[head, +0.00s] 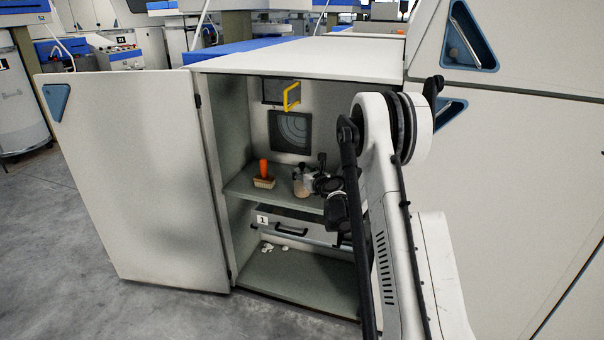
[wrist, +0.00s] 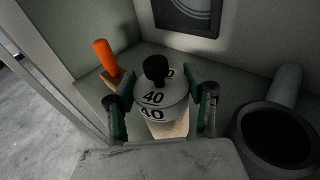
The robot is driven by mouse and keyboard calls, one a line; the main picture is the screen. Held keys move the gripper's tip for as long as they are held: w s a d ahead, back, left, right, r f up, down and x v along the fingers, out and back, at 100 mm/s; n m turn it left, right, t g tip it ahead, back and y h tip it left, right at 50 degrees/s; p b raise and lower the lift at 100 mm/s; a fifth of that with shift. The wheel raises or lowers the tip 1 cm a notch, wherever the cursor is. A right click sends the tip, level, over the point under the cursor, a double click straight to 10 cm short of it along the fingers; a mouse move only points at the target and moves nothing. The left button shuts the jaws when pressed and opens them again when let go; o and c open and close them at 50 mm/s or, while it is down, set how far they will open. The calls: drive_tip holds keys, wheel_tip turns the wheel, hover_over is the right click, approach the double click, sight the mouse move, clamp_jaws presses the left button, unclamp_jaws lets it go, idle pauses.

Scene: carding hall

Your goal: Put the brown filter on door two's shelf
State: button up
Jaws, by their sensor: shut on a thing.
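My gripper (wrist: 162,112) is shut on a round grey-white filter with a black knob (wrist: 155,68) and the number 40 on it. Its lower part looks tan-brown in the wrist view, between the two fingers. In the head view the filter (head: 301,183) is at the shelf (head: 236,186) inside the open cabinet, beside my gripper. I cannot tell whether its base touches the shelf. The label 1 (head: 262,219) is on the drawer under this shelf. No shelf marked two shows.
An orange-handled brush (head: 264,172) stands left of the filter. A dark-mouthed grey cylinder (wrist: 280,135) is on the right in the wrist view. The open door (head: 135,170) is at left. White scraps (head: 267,248) lie below. A closed panel (head: 490,170) is at right.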

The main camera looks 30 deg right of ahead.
drive_tip(key=shift+f, duration=0.1)
drive_tip(key=shift+f, duration=0.1)
drive_tip(key=o, duration=1.3)
